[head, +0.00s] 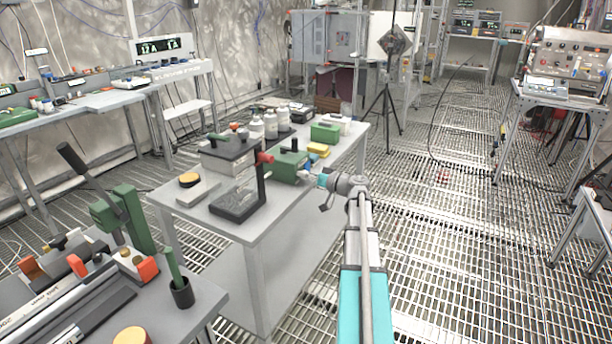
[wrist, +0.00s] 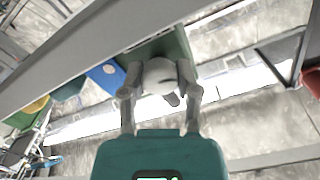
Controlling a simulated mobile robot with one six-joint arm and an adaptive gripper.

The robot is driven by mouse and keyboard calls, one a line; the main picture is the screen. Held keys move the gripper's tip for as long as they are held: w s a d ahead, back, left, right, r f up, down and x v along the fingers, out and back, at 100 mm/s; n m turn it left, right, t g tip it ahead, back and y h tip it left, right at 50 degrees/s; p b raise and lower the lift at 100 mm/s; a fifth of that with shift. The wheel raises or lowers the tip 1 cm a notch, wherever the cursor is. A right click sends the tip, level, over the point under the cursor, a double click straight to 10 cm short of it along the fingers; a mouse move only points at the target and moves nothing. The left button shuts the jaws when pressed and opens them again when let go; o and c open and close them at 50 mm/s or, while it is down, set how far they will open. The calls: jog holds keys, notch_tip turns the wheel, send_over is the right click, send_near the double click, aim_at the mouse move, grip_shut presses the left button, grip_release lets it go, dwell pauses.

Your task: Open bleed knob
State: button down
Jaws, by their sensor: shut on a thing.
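A green box (head: 288,166) stands at the right edge of the grey table. A pale, rounded knob (wrist: 160,76) sits against a green face (wrist: 170,46) in the wrist view; I take it for the bleed knob on this box. My gripper (head: 308,177) reaches the box from the right at the table edge. In the wrist view its two grey fingers lie on either side of the knob and are shut on it. The knob is too small to make out clearly in the head view, and its turned angle cannot be told.
A yellow block (head: 318,149), a second green box (head: 325,133) and white bottles (head: 270,123) stand behind. The grated floor right of the table is open.

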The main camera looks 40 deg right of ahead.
dwell(0.3)
jog(key=shift+c, duration=1.7)
grip_release()
jog(key=v, duration=1.2)
